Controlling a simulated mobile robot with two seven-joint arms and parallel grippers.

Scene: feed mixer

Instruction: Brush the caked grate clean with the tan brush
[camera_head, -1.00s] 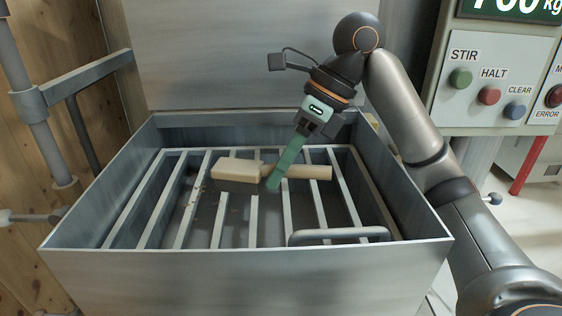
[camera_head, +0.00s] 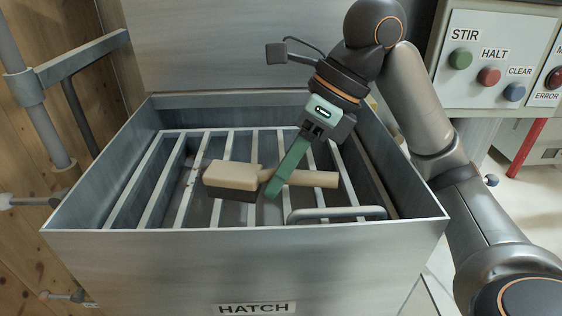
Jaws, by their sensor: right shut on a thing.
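The tan brush (camera_head: 230,175) lies level over the grate, its dark bristles facing down and its handle pointing right. My right gripper (camera_head: 273,187) comes from the upper right with green fingers shut on the brush handle, close to the head. The grate (camera_head: 229,145) is a row of pale parallel bars inside an open grey metal box. A few small crumbs show on the bars left of the brush head. The brush and fingers hide part of the middle bars, and I cannot tell whether the bristles touch them. My left gripper is not in view.
The box's front wall (camera_head: 150,250) carries a HATCH label. A grey bar handle (camera_head: 338,214) runs along the front right inside the rim. The box walls surround the grate. A button panel (camera_head: 490,62) stands at the right, and pipes (camera_head: 35,110) stand at the left.

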